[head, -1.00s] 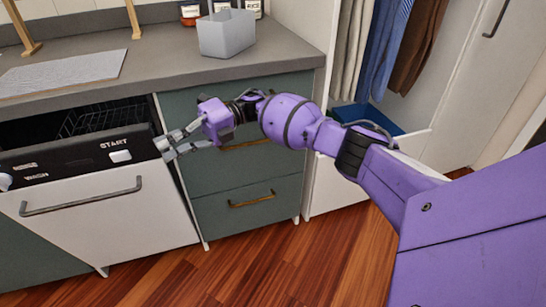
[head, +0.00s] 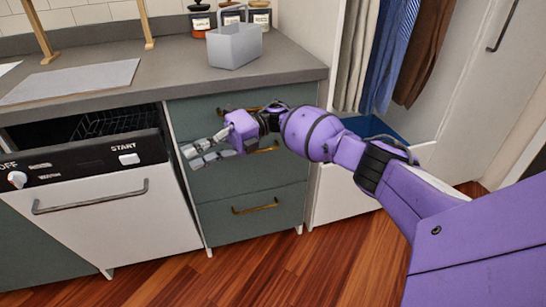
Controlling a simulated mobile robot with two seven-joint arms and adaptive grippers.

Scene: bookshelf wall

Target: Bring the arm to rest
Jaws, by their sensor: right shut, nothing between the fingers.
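My right arm comes in from the right and reaches across the picture in front of the green drawers. My right gripper (head: 188,157) is shut and empty, its fingers pointing left. It hangs in front of the upper drawers (head: 221,187), below the counter's edge and just right of the dishwasher in the picture. I see no contact between it and anything. My left gripper is not in view.
The dishwasher (head: 110,222) door is ajar at the top, with a rack (head: 105,122) inside. A grey caddy (head: 236,48) and jars (head: 261,16) stand on the counter (head: 170,66). Clothes (head: 390,50) hang above an open drawer (head: 345,200). The wooden floor (head: 275,265) below is clear.

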